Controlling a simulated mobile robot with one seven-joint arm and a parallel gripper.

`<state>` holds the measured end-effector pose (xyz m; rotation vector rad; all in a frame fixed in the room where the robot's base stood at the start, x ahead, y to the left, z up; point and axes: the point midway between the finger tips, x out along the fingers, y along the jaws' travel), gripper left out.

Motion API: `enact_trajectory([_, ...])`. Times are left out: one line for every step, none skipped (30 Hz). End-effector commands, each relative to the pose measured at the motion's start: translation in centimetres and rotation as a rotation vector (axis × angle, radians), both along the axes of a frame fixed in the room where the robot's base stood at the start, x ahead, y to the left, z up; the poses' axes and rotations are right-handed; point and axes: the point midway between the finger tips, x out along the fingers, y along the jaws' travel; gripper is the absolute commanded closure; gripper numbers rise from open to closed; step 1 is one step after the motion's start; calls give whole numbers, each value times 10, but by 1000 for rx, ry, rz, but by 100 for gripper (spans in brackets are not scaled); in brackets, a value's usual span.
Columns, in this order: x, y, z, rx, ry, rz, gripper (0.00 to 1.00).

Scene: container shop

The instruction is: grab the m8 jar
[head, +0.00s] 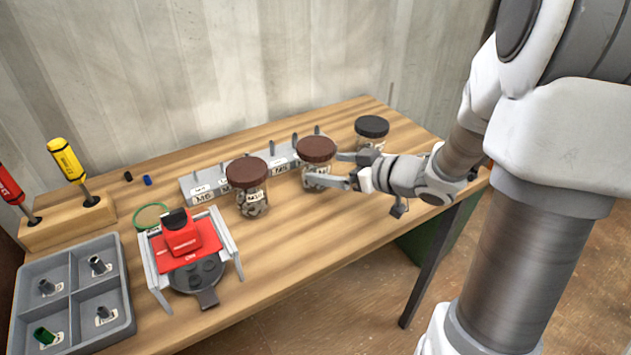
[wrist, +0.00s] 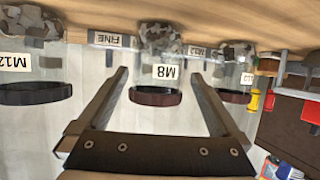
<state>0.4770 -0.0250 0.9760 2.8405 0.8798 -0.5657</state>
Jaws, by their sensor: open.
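The M8 jar (head: 317,152) is a clear jar with a brown lid, upright on the wooden table. In the wrist view, which is upside down, the M8 jar (wrist: 158,45) shows its M8 label and grey hardware inside. My gripper (head: 325,169) is open and low beside the jar, with one finger on each side of it in the head view. In the wrist view my gripper (wrist: 160,74) has the jar centred between its fingers, with gaps on both sides. The near finger hides part of the jar's lower body in the head view.
A brown-lidded jar (head: 248,185) stands left, and a black-lidded jar (head: 371,130), labelled M12 in the wrist view (wrist: 30,65), stands right. A labelled rack with pegs (head: 205,187) lies behind. A red device (head: 185,240), grey tray (head: 75,290) and screwdriver block (head: 65,220) are further left.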

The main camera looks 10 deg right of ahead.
Motion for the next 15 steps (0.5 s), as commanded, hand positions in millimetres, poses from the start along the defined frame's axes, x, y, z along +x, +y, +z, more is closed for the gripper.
enact_trajectory([2,1,-1,0,0,0,0])
enact_trajectory([2,2,-1,0,0,0,0])
enact_trajectory([4,2,-2,0,0,1,0])
enact_trajectory([6,3,-3,-1,-1,2,0])
enact_trajectory([8,5,-4,-1,-1,2,0])
enact_trajectory([12,7,-5,0,-1,3,0])
enact_trajectory([16,9,-7,0,-1,3,0])
enact_trajectory([20,11,-8,0,-1,3,0])
enact_trajectory([25,15,-10,-1,-2,4,0])
enact_trajectory([29,17,-11,0,-1,4,0])
enact_trajectory([33,19,-13,0,0,3,0])
enact_trajectory([38,22,-15,0,0,2,0])
enact_trajectory([40,24,-16,1,-1,3,0])
enact_trajectory([42,26,-17,0,0,3,0])
enact_trajectory([44,27,-17,0,0,1,0])
